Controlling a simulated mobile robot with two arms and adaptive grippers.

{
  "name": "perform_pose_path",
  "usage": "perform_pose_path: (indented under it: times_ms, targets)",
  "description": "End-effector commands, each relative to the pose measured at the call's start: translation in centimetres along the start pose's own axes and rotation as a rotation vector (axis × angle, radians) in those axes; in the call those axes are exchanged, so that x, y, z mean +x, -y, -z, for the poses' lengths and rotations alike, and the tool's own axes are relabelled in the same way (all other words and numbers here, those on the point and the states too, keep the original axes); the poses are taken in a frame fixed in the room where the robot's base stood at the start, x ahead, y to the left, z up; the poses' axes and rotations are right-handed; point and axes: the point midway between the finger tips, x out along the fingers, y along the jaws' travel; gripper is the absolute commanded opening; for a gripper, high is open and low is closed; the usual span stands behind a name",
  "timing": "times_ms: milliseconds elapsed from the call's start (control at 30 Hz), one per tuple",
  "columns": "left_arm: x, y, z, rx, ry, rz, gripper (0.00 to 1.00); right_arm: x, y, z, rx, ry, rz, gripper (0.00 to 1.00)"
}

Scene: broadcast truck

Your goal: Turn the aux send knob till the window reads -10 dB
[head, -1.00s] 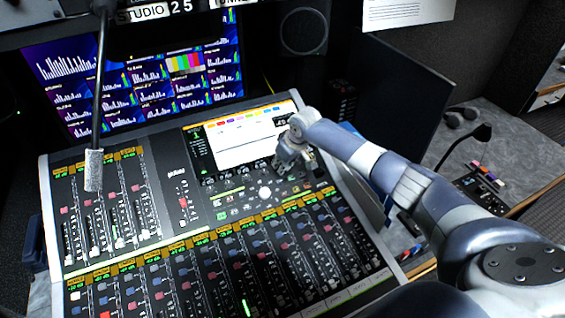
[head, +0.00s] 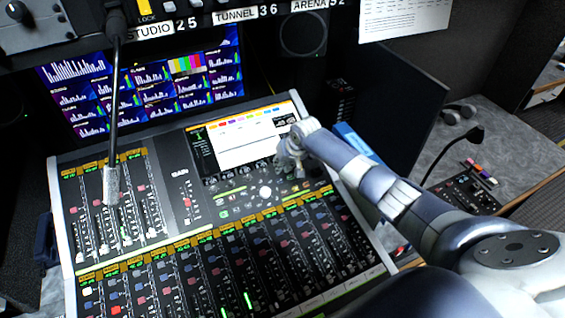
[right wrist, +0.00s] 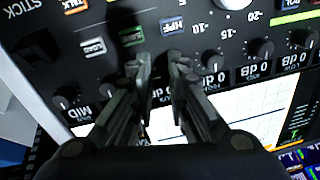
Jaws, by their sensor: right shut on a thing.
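My right gripper (head: 291,158) is at the knob row below the mixing desk's screen (head: 240,143), at its right end. In the right wrist view its two fingers (right wrist: 163,72) point at the panel and are closed around a small knob that they mostly hide. Which label belongs to that knob I cannot tell. A dark readout window (head: 286,121) sits at the screen's upper right; its digits are too small to read. My left gripper is not in view.
Neighbouring knobs (right wrist: 212,60) with small dB labels (right wrist: 247,73) stand close beside the fingers, as do square buttons (right wrist: 172,25). A gooseneck microphone (head: 111,185) hangs over the desk's left side. Faders (head: 250,255) fill the front.

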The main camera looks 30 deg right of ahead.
Motion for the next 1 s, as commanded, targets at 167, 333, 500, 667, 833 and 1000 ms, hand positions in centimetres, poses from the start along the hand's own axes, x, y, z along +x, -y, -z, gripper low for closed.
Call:
perform_pose_path:
  times_ms: [167,333,500,667,833,1000]
  targets:
    - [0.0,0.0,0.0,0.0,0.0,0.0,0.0,-0.1,-0.1,0.1,0.002,-0.003,-0.001,0.0]
    - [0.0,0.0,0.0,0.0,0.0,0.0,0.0,-0.1,-0.1,0.1,0.002,-0.003,-0.001,0.17]
    - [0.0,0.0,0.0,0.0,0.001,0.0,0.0,-0.1,0.0,0.1,0.001,-0.002,0.0,0.25]
    - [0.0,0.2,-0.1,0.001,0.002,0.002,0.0,0.0,0.0,0.1,0.001,-0.001,0.0,0.25]
    - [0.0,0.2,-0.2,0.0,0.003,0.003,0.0,-0.6,0.0,0.1,0.001,-0.001,0.0,0.25]
    - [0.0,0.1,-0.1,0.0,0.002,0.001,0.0,-2.5,-0.1,0.1,0.0,-0.004,0.0,0.25]
